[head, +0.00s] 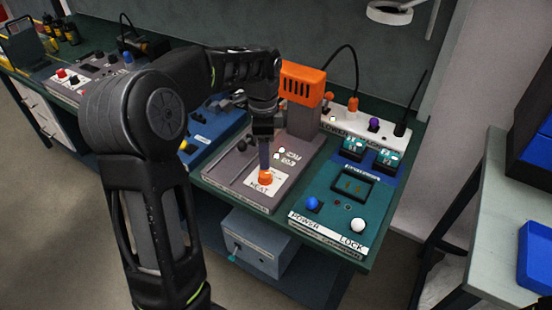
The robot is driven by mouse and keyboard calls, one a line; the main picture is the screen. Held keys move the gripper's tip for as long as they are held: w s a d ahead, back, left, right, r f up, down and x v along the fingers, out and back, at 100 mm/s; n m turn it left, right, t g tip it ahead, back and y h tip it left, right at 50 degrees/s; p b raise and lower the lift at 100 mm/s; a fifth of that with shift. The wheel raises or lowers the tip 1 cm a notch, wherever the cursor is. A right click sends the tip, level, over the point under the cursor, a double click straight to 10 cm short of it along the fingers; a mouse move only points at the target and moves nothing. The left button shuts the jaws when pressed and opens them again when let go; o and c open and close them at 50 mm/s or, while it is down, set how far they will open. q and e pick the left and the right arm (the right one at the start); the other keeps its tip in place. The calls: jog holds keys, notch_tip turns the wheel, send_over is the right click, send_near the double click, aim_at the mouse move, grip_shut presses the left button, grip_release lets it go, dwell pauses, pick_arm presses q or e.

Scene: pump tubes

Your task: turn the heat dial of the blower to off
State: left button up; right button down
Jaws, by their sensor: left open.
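The blower is a grey panel (239,189) with an orange blower head (303,83) on a post at its back. Its orange heat dial (265,177) sits on a white label reading HEAT near the panel's front. My left gripper (265,164) points straight down over the dial, with its fingers right at or just above it. The gripper is open, but the fingers overlap in this view, and I cannot tell whether they touch the dial. The dial's pointer and setting are too small to read. My right gripper is not in view.
Right of the blower is a green panel (327,222) with a blue knob (312,203) and a white knob (358,225). A blue panel (215,130) lies to the left, partly behind my arm. A grey box (258,243) hangs under the bench. A side table (505,215) stands at right.

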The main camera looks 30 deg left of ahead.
aim_at(265, 173)
pick_arm(q)
jog(key=shift+w, duration=0.1)
jog(key=shift+s+r, duration=0.15)
jog(key=shift+s, duration=0.1)
jog(key=shift+w+f+p, duration=0.1)
jog(key=shift+f+p, duration=0.2)
jog(key=shift+f, duration=3.7)
grip_shut()
